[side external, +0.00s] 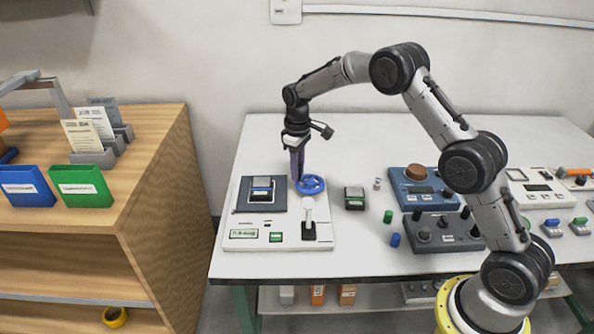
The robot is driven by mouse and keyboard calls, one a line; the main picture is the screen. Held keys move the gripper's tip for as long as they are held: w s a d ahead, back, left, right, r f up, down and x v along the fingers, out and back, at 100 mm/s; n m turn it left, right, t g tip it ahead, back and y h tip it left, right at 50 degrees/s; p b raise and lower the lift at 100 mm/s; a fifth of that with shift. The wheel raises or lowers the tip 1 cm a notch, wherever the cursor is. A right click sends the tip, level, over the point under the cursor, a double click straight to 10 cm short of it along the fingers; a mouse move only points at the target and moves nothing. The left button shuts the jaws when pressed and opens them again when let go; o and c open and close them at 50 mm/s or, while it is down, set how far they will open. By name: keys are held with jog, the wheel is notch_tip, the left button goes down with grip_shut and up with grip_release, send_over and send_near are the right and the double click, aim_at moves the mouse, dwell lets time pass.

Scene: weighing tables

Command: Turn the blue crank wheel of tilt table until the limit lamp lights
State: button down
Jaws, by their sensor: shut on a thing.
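The tilt table (232,226) is a white base unit at the left of the work table. Its dark square platform (244,206) carries a small block with grey and dark parts (261,189). The blue crank wheel (314,187) is at the unit's back right. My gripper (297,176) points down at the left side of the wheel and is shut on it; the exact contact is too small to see. A pale round knob (308,202) stands above a black base (309,233) in front of the wheel. I cannot make out a lit limit lamp.
A small dark-green device (354,198), a green cylinder (388,216) and a blue one (395,240) stand right of the unit. A blue instrument (408,194) and a dark knobbed box (430,238) are farther right. The table's back left is clear.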

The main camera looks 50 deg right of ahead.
jog(key=shift+w+d+m, duration=0.1)
jog(key=shift+d+m, duration=0.15)
jog(key=shift+m, duration=0.55)
jog(key=shift+r, duration=0.1)
jog(key=c, duration=0.7)
grip_release()
notch_tip(320, 180, up, 14)
jog(key=shift+f, duration=0.15)
